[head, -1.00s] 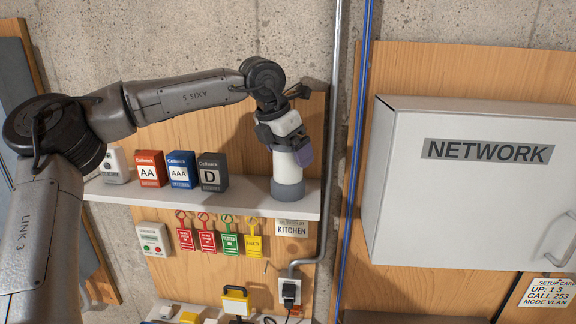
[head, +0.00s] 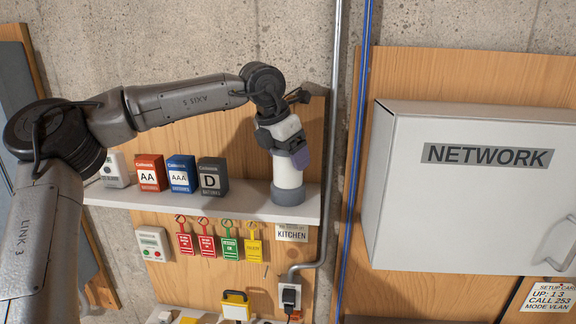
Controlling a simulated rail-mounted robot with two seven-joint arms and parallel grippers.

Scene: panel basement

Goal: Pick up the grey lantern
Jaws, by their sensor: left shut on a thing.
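The grey lantern (head: 288,176), with a pale body and a grey base, stands upright at the right end of the white shelf (head: 240,205). My left gripper (head: 295,155) reaches down from above and is shut on the upper part of the lantern, which its fingers and wrist partly hide. The lantern's base appears to rest on the shelf; I see no clear gap under it. My right gripper is not in view.
Red AA (head: 150,173), blue AAA (head: 181,174) and dark D (head: 212,178) battery boxes stand left of the lantern. A grey conduit (head: 334,150) runs close on its right, then the NETWORK cabinet (head: 470,205). Coloured tags (head: 228,243) hang below the shelf.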

